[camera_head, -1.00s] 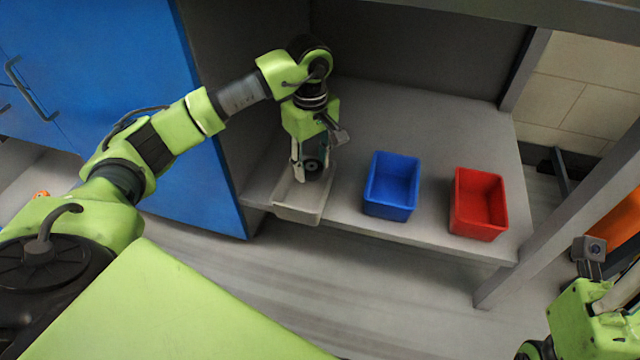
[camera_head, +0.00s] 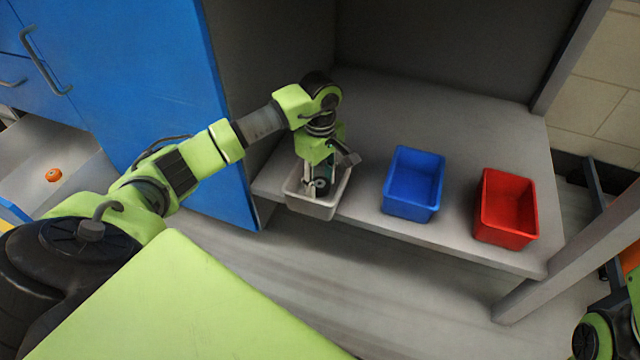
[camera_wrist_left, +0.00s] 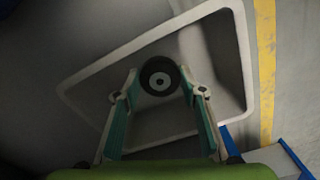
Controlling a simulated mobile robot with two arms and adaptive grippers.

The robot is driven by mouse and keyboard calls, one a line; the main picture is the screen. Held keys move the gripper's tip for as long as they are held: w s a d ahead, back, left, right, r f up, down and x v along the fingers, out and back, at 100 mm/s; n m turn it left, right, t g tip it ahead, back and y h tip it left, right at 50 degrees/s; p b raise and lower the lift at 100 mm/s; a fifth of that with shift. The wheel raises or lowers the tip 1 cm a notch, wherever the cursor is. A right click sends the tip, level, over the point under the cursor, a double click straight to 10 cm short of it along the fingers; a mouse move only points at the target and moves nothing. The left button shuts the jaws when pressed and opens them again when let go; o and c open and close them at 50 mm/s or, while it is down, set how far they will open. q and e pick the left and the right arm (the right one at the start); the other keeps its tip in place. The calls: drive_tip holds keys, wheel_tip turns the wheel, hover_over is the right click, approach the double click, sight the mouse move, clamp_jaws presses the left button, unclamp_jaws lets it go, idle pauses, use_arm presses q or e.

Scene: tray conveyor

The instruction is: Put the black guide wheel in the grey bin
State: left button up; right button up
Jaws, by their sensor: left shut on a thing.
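The black guide wheel (camera_head: 321,184) is held between the fingers of my left gripper (camera_head: 318,180). In the left wrist view the wheel (camera_wrist_left: 160,77) shows its round face with a lighter hub, between the two fingertips of the gripper (camera_wrist_left: 160,84). The grey bin (camera_head: 311,208) stands on the shelf at the left. The gripper points down into the bin's opening, with the wheel inside the rim outline. The bin's pale rim (camera_wrist_left: 246,62) surrounds the wheel in the left wrist view. The wheel's height above the bin floor is hard to tell. My right gripper is out of view.
A blue bin (camera_head: 411,209) and a red bin (camera_head: 506,233) stand to the right on the same grey shelf (camera_head: 465,125). A blue cabinet side (camera_head: 190,100) is close left of my arm. A small orange part (camera_head: 53,174) lies at the far left.

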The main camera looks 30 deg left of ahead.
use_arm(q)
drive_tip(key=shift+r, duration=0.1)
drive_tip(key=shift+f, duration=0.2)
drive_tip(key=o, duration=1.1)
